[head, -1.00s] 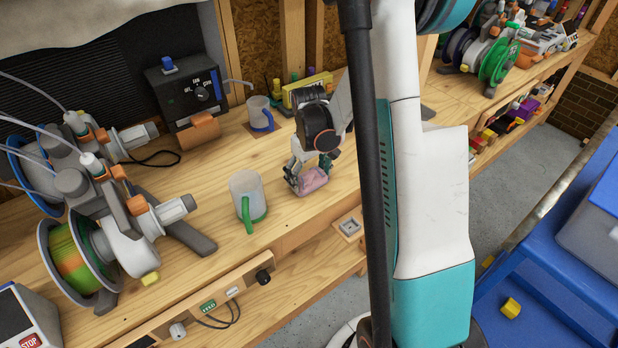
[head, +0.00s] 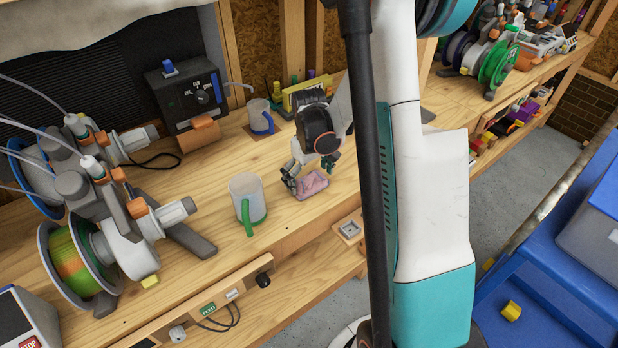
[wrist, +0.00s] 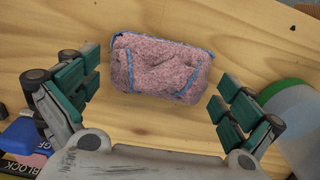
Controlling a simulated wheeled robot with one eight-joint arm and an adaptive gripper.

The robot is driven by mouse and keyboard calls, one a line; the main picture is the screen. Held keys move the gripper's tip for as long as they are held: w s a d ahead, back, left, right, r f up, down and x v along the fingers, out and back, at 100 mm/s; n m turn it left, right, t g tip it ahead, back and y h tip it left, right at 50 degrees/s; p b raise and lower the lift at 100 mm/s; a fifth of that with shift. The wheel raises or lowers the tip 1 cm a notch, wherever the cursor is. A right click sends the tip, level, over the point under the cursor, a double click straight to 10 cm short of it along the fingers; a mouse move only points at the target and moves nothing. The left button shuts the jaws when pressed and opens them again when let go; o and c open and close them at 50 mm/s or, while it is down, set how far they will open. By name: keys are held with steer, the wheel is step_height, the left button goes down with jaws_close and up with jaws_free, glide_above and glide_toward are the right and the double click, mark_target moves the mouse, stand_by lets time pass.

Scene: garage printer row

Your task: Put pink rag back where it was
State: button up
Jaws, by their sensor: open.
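The pink rag (head: 312,184) lies on the wooden workbench, near its front edge. In the wrist view the pink rag (wrist: 162,66) is crumpled, with blue edging, and lies flat on the wood between and just ahead of the fingertips. My gripper (head: 309,174) is above the rag in the head view. In the wrist view my gripper (wrist: 155,88) has its green-padded fingers wide apart, with bare wood showing between each finger and the rag. Nothing is held.
A white and green mug (head: 247,197) stands left of the rag, close to my gripper. A white and blue mug (head: 260,116) stands behind, near a black control box (head: 190,92). Spool machines fill the left. Bare bench (head: 205,170) lies between.

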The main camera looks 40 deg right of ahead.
mark_target(309, 177)
step_height(309, 177, up, 12)
steer(key=p, duration=0.3)
stand_by(0.5)
